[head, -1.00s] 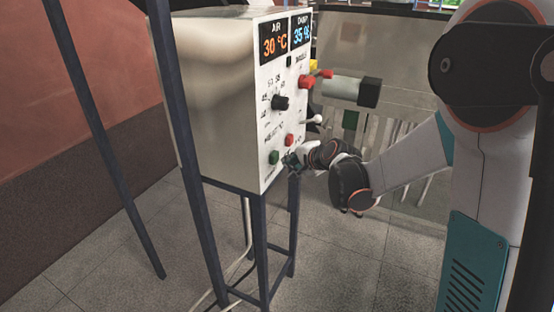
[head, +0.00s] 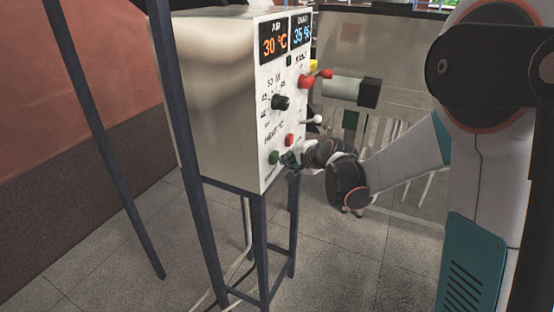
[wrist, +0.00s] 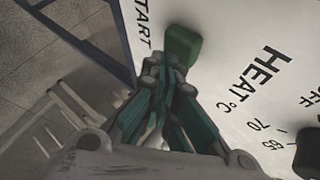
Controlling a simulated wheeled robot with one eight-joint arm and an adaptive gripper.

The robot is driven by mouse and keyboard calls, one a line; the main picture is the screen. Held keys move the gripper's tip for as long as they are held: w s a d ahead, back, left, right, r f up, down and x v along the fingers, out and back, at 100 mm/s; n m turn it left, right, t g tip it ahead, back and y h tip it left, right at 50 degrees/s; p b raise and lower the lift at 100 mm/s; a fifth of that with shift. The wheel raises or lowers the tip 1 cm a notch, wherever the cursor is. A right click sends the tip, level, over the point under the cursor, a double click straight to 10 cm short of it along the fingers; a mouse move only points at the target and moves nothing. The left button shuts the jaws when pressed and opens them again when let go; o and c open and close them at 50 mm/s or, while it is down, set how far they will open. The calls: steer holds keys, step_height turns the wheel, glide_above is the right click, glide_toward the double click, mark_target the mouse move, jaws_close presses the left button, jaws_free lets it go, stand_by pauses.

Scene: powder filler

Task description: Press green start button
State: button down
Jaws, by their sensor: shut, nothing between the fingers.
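The green start button (head: 274,157) sits low on the front panel of the white control box (head: 215,95). In the wrist view the green button (wrist: 183,46) stands out from the white panel, beside the word START. My gripper (head: 287,160) is shut and empty, with its tips right by the button on its right side in the head view. In the wrist view my gripper's tips (wrist: 163,68) are just below the button; I cannot tell whether they touch it.
A red button (head: 289,140) is just above and right of the green one. A black dial (head: 280,102) and a red knob (head: 306,82) are higher on the panel. A dark blue frame (head: 259,240) carries the box. Floor in front is clear.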

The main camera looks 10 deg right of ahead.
steer(key=shift+w+a, duration=0.3)
steer(key=shift+a, duration=0.2)
stand_by(0.8)
steer(key=shift+d, duration=0.1)
steer(key=shift+s+d, duration=0.55)
steer(key=shift+d, duration=0.15)
steer(key=s+d, duration=0.1)
steer(key=d, duration=0.1)
steer(key=s+d, duration=0.2)
steer(key=shift+b, duration=0.35)
stand_by(0.6)
